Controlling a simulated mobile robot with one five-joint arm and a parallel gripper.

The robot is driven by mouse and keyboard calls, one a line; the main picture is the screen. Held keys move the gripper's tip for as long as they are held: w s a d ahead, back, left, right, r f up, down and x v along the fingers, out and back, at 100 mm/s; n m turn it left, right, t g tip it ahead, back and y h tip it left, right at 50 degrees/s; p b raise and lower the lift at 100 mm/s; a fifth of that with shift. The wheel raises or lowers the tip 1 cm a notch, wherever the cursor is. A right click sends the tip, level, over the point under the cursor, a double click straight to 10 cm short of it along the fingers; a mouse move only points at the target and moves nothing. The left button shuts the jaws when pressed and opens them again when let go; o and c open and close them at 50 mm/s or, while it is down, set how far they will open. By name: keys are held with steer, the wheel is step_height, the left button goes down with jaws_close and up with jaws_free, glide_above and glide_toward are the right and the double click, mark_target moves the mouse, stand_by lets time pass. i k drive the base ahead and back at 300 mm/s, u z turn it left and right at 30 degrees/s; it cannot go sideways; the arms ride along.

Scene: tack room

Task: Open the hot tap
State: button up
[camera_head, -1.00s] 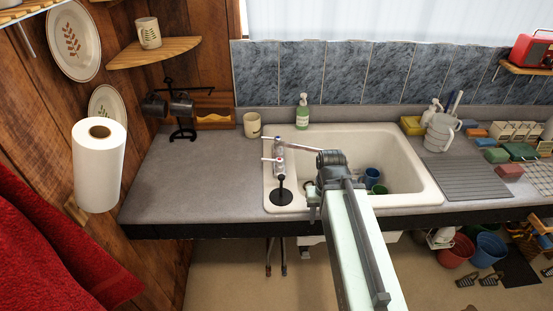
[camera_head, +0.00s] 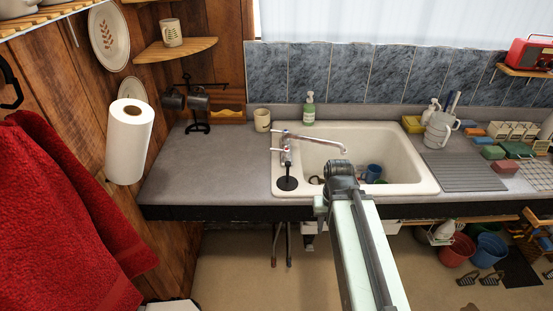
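The tap (camera_head: 287,147) is a chrome mixer at the left rim of the white sink (camera_head: 408,150). Its long spout reaches right over the basin. Small handles show at its far and near ends, with reddish marks too small to tell hot from cold. A black round-based stand (camera_head: 287,183) is in front of the tap, at the sink's near left corner. My gripper (camera_head: 321,208) is at the end of my arm, near the sink's front edge, right of and nearer than the tap, and apart from it. Its fingers are too small and partly hidden to read.
A green soap bottle (camera_head: 309,111) and a beige mug (camera_head: 262,120) stand behind the sink. Blue and green cups (camera_head: 373,174) are in the basin. The counter (camera_head: 212,170) left of the sink is clear. A red towel (camera_head: 65,200) hangs at left.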

mark_target(286, 151)
steer(key=u, duration=0.3)
steer(key=k, duration=1.35)
steer(key=u, duration=0.2)
steer(key=i, duration=1.7)
steer(key=u, duration=0.85)
